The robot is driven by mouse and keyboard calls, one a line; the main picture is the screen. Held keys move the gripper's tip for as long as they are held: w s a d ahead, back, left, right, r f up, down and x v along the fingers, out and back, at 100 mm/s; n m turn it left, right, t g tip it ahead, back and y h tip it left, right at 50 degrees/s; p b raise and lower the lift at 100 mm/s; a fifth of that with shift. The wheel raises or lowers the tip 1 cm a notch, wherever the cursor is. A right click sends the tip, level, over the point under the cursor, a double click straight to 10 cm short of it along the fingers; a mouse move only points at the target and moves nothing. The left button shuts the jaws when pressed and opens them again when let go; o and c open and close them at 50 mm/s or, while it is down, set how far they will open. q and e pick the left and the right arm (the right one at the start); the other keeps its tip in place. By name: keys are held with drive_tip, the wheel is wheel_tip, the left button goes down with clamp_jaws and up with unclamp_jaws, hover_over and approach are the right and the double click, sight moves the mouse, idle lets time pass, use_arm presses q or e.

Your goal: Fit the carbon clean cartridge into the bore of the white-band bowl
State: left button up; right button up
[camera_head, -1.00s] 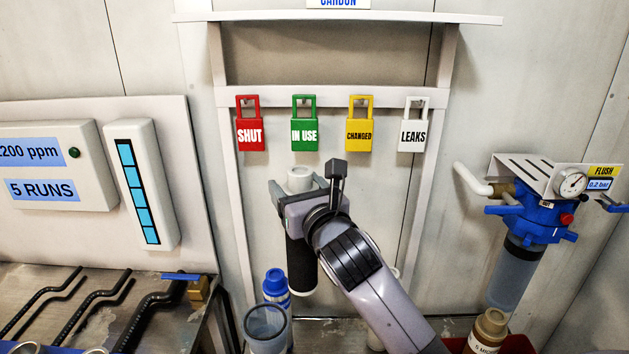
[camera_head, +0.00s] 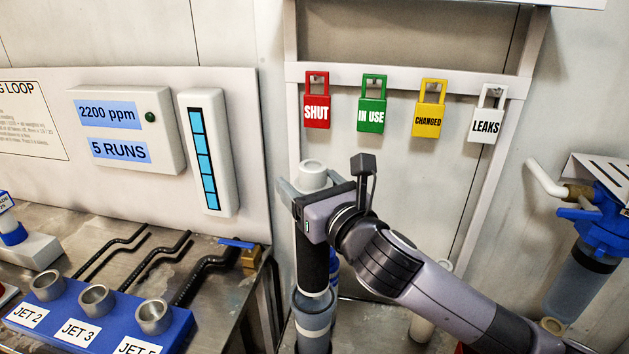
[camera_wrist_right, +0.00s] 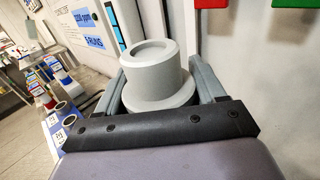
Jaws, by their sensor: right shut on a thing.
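The carbon cartridge (camera_head: 313,262) has a black body and a pale grey-white stepped end cap. My right gripper (camera_head: 309,186) is shut on it near the top and holds it upright. In the right wrist view the cap (camera_wrist_right: 156,72) stands between the two fingers. A grey, see-through bowl (camera_head: 314,318) stands directly below the cartridge. The cartridge's pale lower end is at the bowl's rim; I cannot tell if it is inside the bore or just above it. My left gripper is not in view.
A blue-capped bottle (camera_head: 333,268) stands close behind the cartridge and bowl. A pale cylinder (camera_head: 421,327) stands under my right arm. A blue block (camera_head: 100,318) with several jet cups is on the left bench. Tags (camera_head: 371,103) hang on the rail behind.

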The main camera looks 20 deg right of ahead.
drive_tip(key=o, duration=0.8)
drive_tip(key=shift+o, duration=0.2)
drive_tip(key=shift+f, duration=0.1)
